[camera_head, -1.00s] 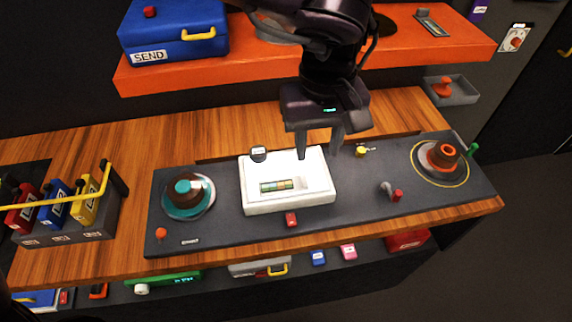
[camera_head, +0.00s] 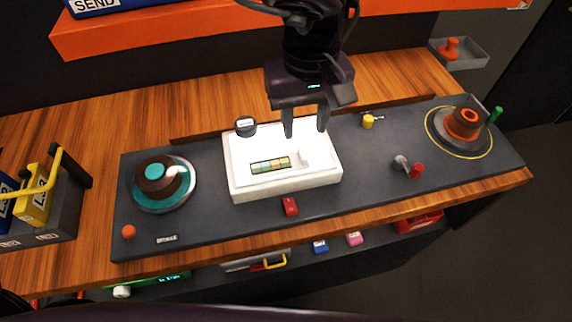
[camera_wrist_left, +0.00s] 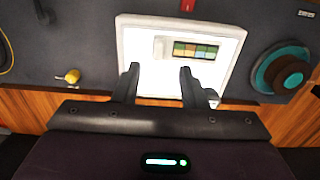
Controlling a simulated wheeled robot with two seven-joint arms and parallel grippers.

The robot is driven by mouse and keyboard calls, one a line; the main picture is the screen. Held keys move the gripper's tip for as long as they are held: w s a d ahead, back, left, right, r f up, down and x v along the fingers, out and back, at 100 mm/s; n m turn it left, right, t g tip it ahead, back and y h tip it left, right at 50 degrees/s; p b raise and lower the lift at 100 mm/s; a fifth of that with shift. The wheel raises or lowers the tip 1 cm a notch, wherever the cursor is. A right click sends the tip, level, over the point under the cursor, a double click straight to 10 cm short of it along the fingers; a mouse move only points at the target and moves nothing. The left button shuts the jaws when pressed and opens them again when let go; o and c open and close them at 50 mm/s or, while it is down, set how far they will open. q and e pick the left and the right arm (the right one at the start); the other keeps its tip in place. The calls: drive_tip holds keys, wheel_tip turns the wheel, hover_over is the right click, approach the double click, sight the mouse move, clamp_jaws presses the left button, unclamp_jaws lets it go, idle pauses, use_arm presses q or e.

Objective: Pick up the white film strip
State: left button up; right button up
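The film strip (camera_head: 270,165) lies flat on the lit top of a white light box (camera_head: 285,182). It shows a row of small green, yellow and blue frames, with a pale block at its right end. In the left wrist view the strip (camera_wrist_left: 195,50) is beyond the fingertips, with a pale border around its coloured frames. My left gripper (camera_head: 306,133) is above the back part of the light box, fingers pointing down, open and empty. In the left wrist view the fingers (camera_wrist_left: 159,71) are apart with nothing between them. My right gripper is not in view.
A brown and teal trackball (camera_head: 160,178) is left of the light box. A small round-topped item (camera_head: 245,125) stands at its back left corner. A red switch (camera_head: 290,206) is in front. A grey lever (camera_head: 401,163) and an orange trackball (camera_head: 464,122) are to the right.

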sight(303, 153)
use_arm(q)
drive_tip(key=f, duration=0.5)
drive_tip(key=f+p, duration=0.1)
drive_tip(key=f, duration=0.1)
drive_tip(key=shift+w+f, duration=0.25)
clamp_jaws()
